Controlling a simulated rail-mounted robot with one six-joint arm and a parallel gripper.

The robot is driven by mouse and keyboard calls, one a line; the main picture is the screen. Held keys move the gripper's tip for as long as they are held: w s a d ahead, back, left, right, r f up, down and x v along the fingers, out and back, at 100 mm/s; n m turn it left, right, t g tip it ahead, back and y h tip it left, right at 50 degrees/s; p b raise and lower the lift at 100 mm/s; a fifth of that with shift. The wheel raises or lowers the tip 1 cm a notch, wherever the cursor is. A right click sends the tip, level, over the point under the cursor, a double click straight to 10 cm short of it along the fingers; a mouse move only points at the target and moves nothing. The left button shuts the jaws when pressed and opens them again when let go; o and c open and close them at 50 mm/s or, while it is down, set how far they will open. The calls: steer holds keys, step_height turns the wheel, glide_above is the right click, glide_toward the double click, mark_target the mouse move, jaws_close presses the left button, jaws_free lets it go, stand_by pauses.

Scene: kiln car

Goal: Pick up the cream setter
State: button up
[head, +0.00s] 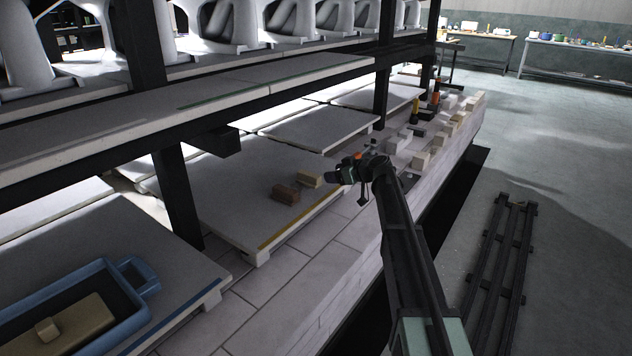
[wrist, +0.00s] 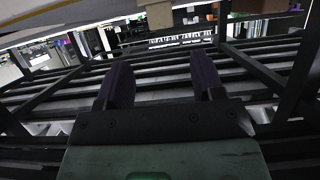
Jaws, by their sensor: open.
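The cream setter (head: 310,179) is a small pale block lying near the front right edge of a grey kiln shelf slab. A brown block (head: 285,193) lies close to its left. My gripper (head: 340,176) is just right of the cream setter in the head view; the exact gap is hard to tell. In the wrist view my gripper (wrist: 160,72) shows two dark fingers spread apart with nothing between them. A pale block, apparently the cream setter (wrist: 159,15), shows at the top beyond the fingers. A brown block (wrist: 262,5) is at the top right, partly cut off.
A shelf (head: 230,95) on dark posts overhangs the slab (head: 232,205). A blue tray (head: 140,290) with a tan piece is at lower left. Several small blocks and bottles line the ledge (head: 445,125) further back. A dark rack (head: 500,265) lies on the floor at right.

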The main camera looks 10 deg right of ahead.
mark_target(314, 175)
steer(key=b+x, duration=0.1)
steer(key=x, duration=0.3)
steer(key=shift+d+f, duration=0.1)
steer(key=shift+f, duration=0.05)
steer(key=shift+w+a, duration=0.15)
steer(key=shift+a, duration=0.1)
steer(key=b+x, duration=0.2)
steer(key=x, duration=0.3)
steer(key=shift+f, duration=0.1)
steer(key=c, duration=1.1)
steer(key=shift+o, duration=0.2)
step_height(314, 175, up, 20)
steer(key=p, duration=2)
